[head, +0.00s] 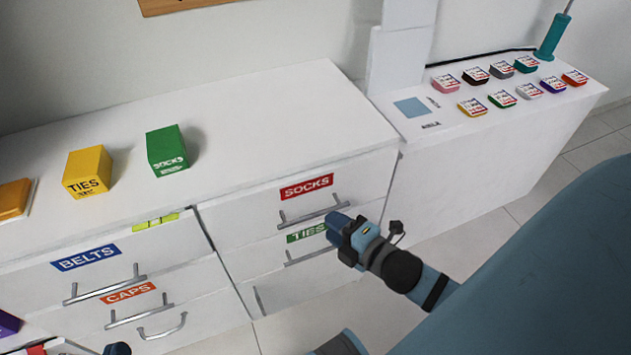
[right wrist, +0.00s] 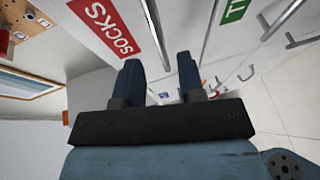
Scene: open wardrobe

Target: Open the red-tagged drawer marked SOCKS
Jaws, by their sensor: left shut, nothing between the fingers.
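The drawer with the red SOCKS tag (head: 306,187) is the top one of the right stack and looks closed. Its bar handle (head: 312,211) runs below the tag; the tag also shows in the right wrist view (right wrist: 113,27). My right gripper (head: 335,220) is just in front of the handle's right end. In the right wrist view its fingers (right wrist: 160,68) are apart, with the handle (right wrist: 154,28) running toward the gap. I cannot tell whether the bar is between them. Only a dark tip of my left gripper (head: 117,348) shows at the bottom edge; it is shut and empty.
The TIES drawer (head: 250,262) lies directly below. BELTS (head: 50,279) and CAPS (head: 110,318) drawers stand left. Yellow (head: 87,172) and green (head: 166,151) boxes sit on top. A white counter (head: 480,160) with several small coloured boxes is at right. Floor (head: 300,325) lies in front.

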